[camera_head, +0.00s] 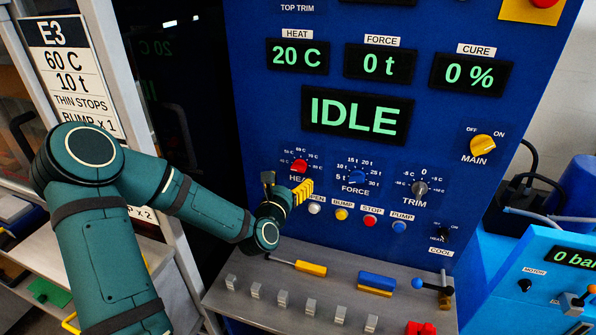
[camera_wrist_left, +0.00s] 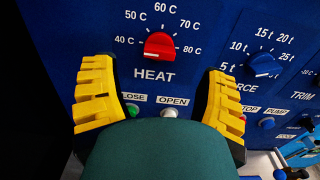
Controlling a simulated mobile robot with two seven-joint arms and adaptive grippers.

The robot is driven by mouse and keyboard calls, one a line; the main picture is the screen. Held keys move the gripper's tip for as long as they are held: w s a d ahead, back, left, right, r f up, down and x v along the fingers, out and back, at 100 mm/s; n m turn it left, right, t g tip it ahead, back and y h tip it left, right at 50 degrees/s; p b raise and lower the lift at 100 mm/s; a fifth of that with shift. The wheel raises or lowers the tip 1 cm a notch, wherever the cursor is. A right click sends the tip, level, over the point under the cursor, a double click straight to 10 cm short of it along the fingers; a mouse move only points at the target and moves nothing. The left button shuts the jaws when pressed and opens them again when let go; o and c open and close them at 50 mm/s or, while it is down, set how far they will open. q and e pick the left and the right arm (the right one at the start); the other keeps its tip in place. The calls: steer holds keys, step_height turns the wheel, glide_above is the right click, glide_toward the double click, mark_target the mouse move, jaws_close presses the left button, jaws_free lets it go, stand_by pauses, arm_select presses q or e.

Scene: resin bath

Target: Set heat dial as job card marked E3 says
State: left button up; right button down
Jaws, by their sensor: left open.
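The red heat dial (camera_wrist_left: 159,46) sits on the blue panel, with marks from 40 C to 80 C around it. I cannot clearly tell which mark it points to. In the head view the heat dial (camera_head: 299,166) is just beyond my left gripper (camera_head: 287,184). In the left wrist view the yellow fingers of my left gripper (camera_wrist_left: 160,75) are open, one on each side below the dial, holding nothing. The job card E3 (camera_head: 72,75) at upper left reads 60 C, 10 t, thin stops, bump x 1. The heat display (camera_head: 297,56) reads 20 C.
The blue force dial (camera_head: 357,176) and the trim dial (camera_head: 420,188) are right of the heat dial. Below are the open button (camera_head: 314,208) and other buttons. The status display (camera_head: 357,115) reads IDLE. A grey ledge (camera_head: 245,277) with small blocks juts out underneath.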

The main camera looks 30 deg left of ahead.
mark_target(297, 169)
arm_select(q)
steer(key=x, duration=0.6)
steer(key=shift+w+a, duration=0.1)
steer(key=shift+w, duration=0.15)
steer(key=c, duration=1.2)
